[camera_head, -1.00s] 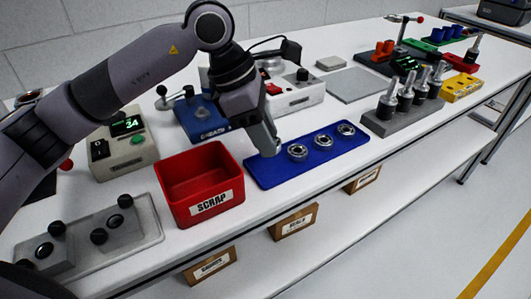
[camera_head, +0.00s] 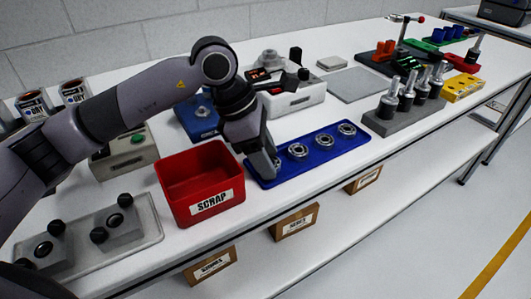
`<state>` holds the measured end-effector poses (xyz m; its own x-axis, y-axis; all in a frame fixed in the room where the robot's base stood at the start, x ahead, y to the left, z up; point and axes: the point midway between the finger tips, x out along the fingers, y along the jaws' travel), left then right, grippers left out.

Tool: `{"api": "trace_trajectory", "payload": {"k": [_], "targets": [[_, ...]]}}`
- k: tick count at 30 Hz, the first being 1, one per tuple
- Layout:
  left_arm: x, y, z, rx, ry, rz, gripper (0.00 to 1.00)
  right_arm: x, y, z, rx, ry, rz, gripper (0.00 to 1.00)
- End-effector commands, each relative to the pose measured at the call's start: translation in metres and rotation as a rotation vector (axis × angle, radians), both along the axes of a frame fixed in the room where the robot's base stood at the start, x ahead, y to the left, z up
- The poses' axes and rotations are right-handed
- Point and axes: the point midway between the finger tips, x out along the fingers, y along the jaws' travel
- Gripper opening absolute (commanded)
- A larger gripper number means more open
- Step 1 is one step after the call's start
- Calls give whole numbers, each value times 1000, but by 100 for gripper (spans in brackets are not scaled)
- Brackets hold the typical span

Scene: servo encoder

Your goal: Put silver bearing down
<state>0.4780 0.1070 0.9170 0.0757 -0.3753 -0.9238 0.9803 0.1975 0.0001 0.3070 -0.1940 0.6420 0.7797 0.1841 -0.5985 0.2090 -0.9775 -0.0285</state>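Three silver bearings show in a row on the blue tray (camera_head: 318,160): a left one (camera_head: 298,150), a middle one (camera_head: 323,140) and a right one (camera_head: 347,129). My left gripper (camera_head: 268,172) points down at the left end of this tray, left of the left bearing. Its fingers hide that end of the tray. I cannot tell whether they are open or shut, or whether a bearing is between them. My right gripper is not in view.
A red SCRAP bin (camera_head: 201,185) stands close left of my gripper. A grey plate with black knobs (camera_head: 120,225) lies at the front left. A grey block with several upright tools (camera_head: 405,115) stands right of the tray. The table's front edge is near the tray.

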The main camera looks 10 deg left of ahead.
Motion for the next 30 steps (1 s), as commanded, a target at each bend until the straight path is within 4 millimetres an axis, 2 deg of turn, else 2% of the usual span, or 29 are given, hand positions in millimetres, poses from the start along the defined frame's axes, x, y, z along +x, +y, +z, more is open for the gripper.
{"api": "trace_trajectory", "payload": {"k": [9, 22, 27, 30], "targets": [[0, 2, 9, -1, -2, 1, 52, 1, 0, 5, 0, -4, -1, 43], [-7, 35, 90, 0, -4, 2, 52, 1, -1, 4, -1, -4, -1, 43], [-8, 43, 109, -1, -1, 0, 52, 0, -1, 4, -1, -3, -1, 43], [-9, 45, 113, 0, 0, 1, 52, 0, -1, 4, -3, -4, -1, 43]]}}
